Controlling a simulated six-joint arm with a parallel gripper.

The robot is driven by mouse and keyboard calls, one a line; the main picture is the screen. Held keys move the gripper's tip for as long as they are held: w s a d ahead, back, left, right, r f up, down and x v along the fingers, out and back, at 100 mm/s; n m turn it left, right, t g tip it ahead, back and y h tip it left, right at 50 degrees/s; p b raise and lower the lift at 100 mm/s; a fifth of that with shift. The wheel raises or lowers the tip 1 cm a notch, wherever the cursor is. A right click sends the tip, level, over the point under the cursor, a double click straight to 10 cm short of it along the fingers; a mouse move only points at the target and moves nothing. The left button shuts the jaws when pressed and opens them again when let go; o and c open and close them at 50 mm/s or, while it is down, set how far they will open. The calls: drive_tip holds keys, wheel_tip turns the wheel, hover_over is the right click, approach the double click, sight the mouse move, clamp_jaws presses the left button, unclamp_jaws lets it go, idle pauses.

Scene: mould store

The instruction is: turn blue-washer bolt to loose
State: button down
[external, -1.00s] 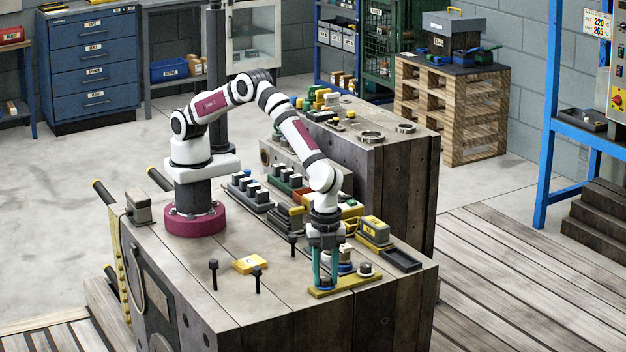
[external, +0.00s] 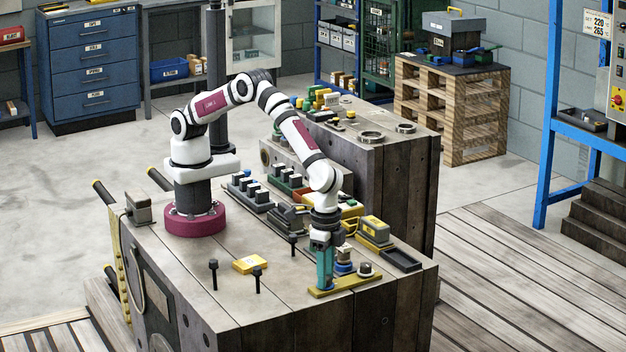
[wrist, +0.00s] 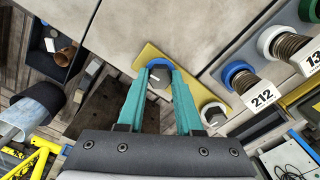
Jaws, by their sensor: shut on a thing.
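The blue-washer bolt (wrist: 158,78) stands on a yellow plate (wrist: 147,57), its dark head between my fingertips and its blue ring showing past them. A pale mark shows on the head. My gripper (wrist: 159,82) is shut on the head with both teal fingers. In the external view my gripper (external: 324,285) points straight down over the yellow plate (external: 352,284) and its fingers hide the bolt. A second bolt with a pale washer (wrist: 213,115) stands on the same plate, beside my right finger in the wrist view; it also shows in the external view (external: 366,269).
A black tray (external: 402,260) lies to the right. Upright dark bolts (external: 257,279) and a yellow block (external: 250,264) stand left, with bare block top between.

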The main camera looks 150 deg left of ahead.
drive_tip(key=n, duration=0.4)
drive_tip(key=shift+f+n, duration=0.1)
drive_tip(key=shift+n, duration=0.2)
drive_tip(key=n, duration=0.3)
drive_tip(key=shift+n, duration=0.3)
drive_tip(key=n, duration=0.3)
drive_tip(key=shift+n, duration=0.3)
drive_tip(key=shift+d+n, duration=0.1)
drive_tip(key=shift+n, duration=1.6)
drive_tip(key=c, duration=0.6)
unclamp_jaws()
